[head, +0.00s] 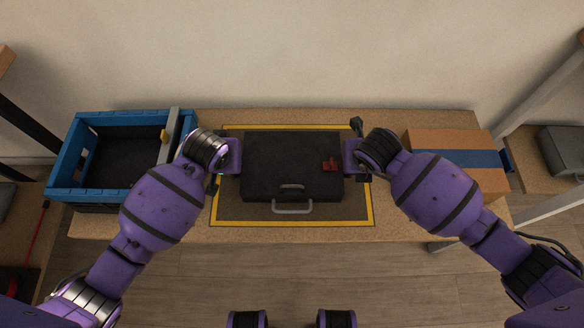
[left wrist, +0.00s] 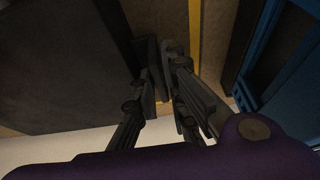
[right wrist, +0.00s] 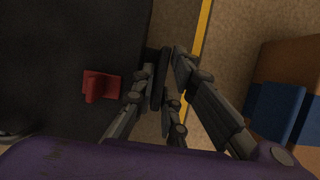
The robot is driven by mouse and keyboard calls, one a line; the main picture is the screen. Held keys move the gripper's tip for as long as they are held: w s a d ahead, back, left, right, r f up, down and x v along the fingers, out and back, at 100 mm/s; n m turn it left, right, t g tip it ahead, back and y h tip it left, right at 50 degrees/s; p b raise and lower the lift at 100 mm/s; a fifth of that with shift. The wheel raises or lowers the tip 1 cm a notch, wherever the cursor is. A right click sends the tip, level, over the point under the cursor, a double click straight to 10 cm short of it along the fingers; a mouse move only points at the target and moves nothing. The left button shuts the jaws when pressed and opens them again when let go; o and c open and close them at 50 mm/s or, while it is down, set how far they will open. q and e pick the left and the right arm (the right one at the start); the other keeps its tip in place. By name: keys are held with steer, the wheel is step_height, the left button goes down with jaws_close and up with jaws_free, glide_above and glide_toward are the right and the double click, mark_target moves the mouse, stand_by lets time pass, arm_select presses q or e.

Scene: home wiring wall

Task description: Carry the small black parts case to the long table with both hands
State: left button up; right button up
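The black parts case (head: 265,165) lies flat over the yellow-outlined area of a tan table, its front handle (head: 292,208) toward me and a red latch (head: 329,165) on its top. The latch also shows in the right wrist view (right wrist: 98,86). My left gripper (left wrist: 162,62) is at the case's left side, and my right gripper (right wrist: 167,62) is at its right side. Both grippers' fingers are close together, with only a narrow gap beside the case's edge. Whether they grip a side handle is hidden in shadow. I cannot tell whether the case touches the table.
A blue crate (head: 78,155) stands left of the case and a cardboard box with a blue band (head: 455,140) stands to the right. A wall (head: 290,60) rises behind. Floor shows in front of the table.

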arm_select(q)
jaws_close()
arm_select(e)
jaws_close()
arm_select(q)
steer(key=shift+r, duration=0.1)
arm_select(e)
steer(key=shift+r, duration=0.1)
